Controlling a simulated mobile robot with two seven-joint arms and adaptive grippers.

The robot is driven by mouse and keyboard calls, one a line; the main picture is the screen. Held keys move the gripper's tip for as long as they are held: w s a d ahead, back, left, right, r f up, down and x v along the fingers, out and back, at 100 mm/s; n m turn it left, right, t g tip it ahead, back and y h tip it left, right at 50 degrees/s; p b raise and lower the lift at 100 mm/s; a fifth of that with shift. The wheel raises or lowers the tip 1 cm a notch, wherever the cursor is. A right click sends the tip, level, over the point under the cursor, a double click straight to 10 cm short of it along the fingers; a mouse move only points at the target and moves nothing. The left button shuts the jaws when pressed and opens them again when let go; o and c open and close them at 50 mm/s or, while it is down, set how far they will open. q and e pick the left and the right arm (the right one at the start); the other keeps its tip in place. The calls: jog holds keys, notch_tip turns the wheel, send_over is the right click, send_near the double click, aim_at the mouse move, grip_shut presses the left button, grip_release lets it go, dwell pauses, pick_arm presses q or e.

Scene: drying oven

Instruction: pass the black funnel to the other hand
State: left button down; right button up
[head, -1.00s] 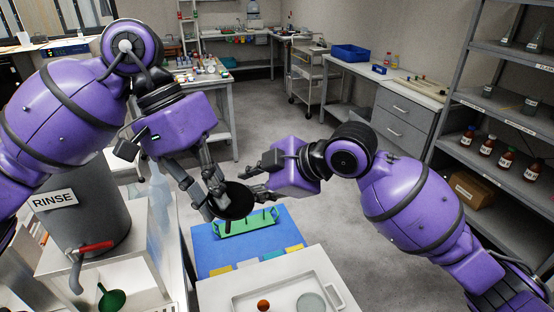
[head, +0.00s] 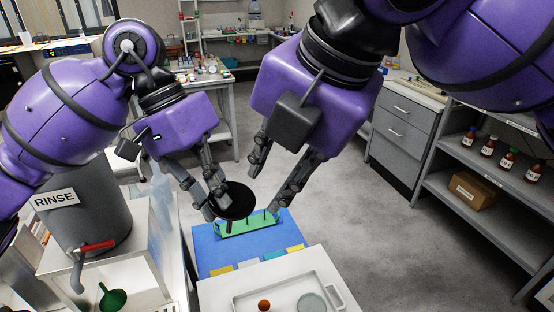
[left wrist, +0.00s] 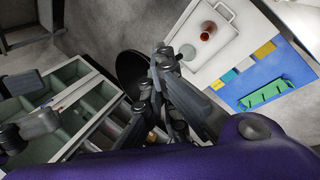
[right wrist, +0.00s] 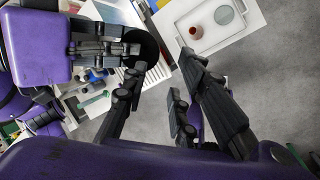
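The black funnel (head: 236,202) is at the fingertips of my left gripper (head: 216,200), held in the air above the blue mat. In the left wrist view the dark funnel (left wrist: 128,72) shows beside the fingers, which hide part of it. The right wrist view shows the left fingers close together on the funnel (right wrist: 147,46). My right gripper (head: 268,178) is open and empty. It points down, just right of and above the funnel in the head view, and seems apart from it. Its spread fingers also show in the right wrist view (right wrist: 158,72).
A green rack (head: 250,224) lies on the blue mat (head: 208,250) below. A white tray (head: 245,304) with a reddish-brown object and a round dish is in front. The grey RINSE tank (head: 95,225) and a green funnel (head: 112,298) stand at left. Open floor lies at right.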

aim_at(254, 207)
jog(key=x, duration=1)
jog(key=shift+w+a+f, duration=0.15)
jog(key=shift+f, duration=0.15)
pick_arm(q)
jog(key=shift+a, duration=0.1)
pick_arm(e)
grip_shut()
pick_arm(q)
jog(key=c, duration=1.9)
grip_release()
jog(key=shift+o, duration=0.2)
jog(key=shift+r, duration=0.15)
